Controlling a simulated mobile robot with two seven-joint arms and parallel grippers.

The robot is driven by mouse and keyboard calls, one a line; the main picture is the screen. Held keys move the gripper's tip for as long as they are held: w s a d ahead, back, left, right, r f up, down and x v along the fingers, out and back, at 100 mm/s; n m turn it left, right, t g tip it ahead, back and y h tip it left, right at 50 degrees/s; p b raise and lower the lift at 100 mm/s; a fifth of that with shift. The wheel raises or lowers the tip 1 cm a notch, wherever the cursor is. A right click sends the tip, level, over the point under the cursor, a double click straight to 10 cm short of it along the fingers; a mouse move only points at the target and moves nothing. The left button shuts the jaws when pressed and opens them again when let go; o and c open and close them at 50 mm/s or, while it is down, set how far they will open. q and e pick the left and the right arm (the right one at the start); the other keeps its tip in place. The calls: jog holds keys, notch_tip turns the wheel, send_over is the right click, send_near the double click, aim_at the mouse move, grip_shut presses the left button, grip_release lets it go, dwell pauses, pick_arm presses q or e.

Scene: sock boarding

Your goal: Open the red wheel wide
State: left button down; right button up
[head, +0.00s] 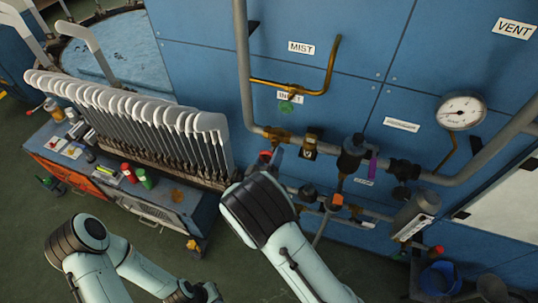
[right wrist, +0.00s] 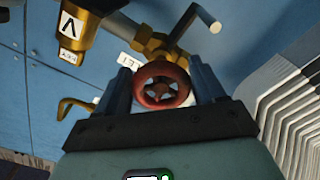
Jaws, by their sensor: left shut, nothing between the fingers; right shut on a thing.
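The red wheel (right wrist: 162,86) is a small round handwheel with spokes, on a brass valve (right wrist: 155,42). In the right wrist view it sits between the two fingers of my right gripper (right wrist: 163,88), which is shut on it. In the head view the right gripper (head: 272,160) reaches the pipework on the blue wall, and only a bit of the red wheel (head: 264,157) shows beside it. My left gripper (head: 207,292) is low in the head view, shut and empty, away from the wheel and partly cut off by the bottom edge.
A grey pipe (head: 244,70) runs down the wall above the wheel. A green knob (head: 286,107) sits under the MIST label, and a gauge (head: 461,111) is at the right. A rack of pale sock boards (head: 130,115) stands close on the left. A blue bucket (head: 440,279) is at lower right.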

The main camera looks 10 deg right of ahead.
jog(key=n, duration=0.1)
jog(key=r+n, duration=0.1)
jog(key=shift+w+d+n+p, duration=0.1)
jog(key=shift+w+n+p, duration=0.05)
jog(key=shift+n+p, duration=0.2)
pick_arm(q)
jog(key=shift+w+r, duration=0.65)
jog(key=shift+w, duration=0.2)
pick_arm(e)
jog(key=shift+f+n, duration=0.1)
jog(key=shift+n, duration=1.75)
jog(key=o, duration=1)
jog(key=shift+c, duration=0.2)
jog(key=shift+f, duration=0.15)
